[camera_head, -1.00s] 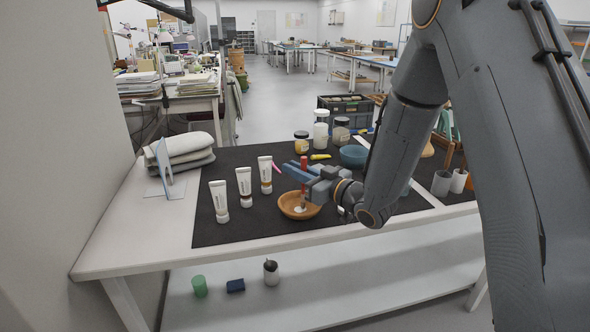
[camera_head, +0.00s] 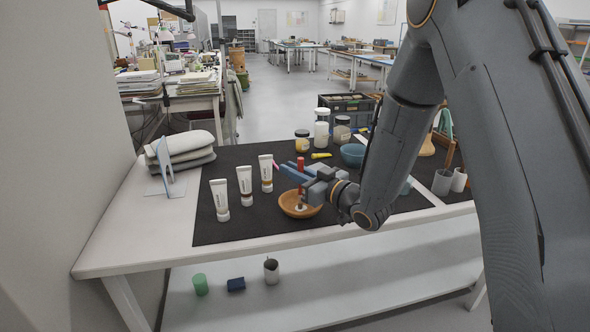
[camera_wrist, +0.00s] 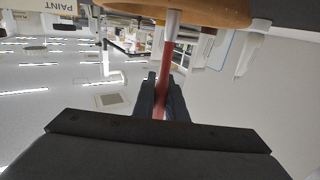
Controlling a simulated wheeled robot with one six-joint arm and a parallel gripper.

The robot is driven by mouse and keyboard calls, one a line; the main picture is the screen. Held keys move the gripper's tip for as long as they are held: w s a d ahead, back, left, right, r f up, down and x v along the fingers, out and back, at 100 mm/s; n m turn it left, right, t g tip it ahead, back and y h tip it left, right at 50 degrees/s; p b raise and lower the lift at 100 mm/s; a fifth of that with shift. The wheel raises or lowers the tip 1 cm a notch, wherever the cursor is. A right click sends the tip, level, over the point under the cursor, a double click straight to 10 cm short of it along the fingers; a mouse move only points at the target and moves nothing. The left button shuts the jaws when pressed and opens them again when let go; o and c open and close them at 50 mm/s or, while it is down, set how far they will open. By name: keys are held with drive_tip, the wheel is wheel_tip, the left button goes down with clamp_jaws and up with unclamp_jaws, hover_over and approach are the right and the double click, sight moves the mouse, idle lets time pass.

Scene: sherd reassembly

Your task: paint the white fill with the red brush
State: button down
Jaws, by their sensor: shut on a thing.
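My gripper (camera_head: 302,173) is shut on the red brush (camera_head: 301,163), whose handle stands upright between the fingers. In the wrist view the gripper (camera_wrist: 161,100) holds the red handle of the brush (camera_wrist: 163,75), and its pale ferrule reaches the orange-brown bowl (camera_wrist: 205,14). In the head view the terracotta bowl (camera_head: 289,206) sits on the dark mat with the white fill (camera_head: 300,207) showing as a small pale patch inside. The brush's lower end is over this bowl; I cannot tell whether its bristles touch the fill.
Several white tubes (camera_head: 245,185) stand left of the bowl on the dark mat (camera_head: 225,238). Jars (camera_head: 302,141) and a blue bowl (camera_head: 353,155) are behind. Grey cushions (camera_head: 186,150) lie at the left. The mat's front left is clear.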

drive_tip(key=shift+s+a, duration=0.25)
drive_tip(key=shift+a, duration=0.05)
drive_tip(key=shift+w+d, duration=0.45)
drive_tip(key=shift+d, duration=0.3)
drive_tip(key=shift+a, duration=0.1)
drive_tip(key=shift+s, duration=0.15)
idle(0.7)
